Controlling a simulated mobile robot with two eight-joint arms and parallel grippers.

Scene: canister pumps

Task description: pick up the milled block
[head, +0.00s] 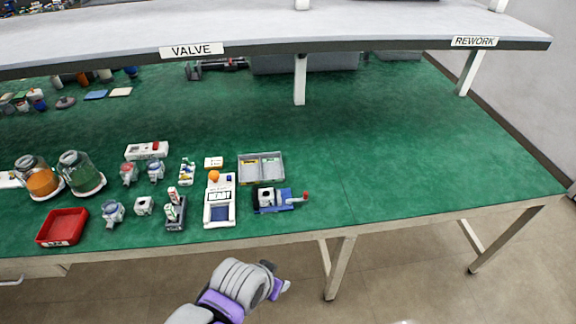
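A small pale grey block (143,206) with a dark round hole in its face stands on the green bench, in the front row of parts. A similar pale block (266,197) with a dark opening sits at the blue vise (284,203), which has a red-tipped handle. From this distance I cannot tell for sure which of the two is the milled block. One grey and purple arm of mine comes in from the lower left, in front of the bench edge and clear of both blocks. No gripper fingers can be made out on it. My other arm is not seen.
A red tray (62,227), glass jars (81,174), small pump parts (113,213), a white panel with a blue screen (219,201) and a grey two-part bin (261,168) crowd the blocks. A raised shelf (370,30) overhangs the back. The bench's right side is bare.

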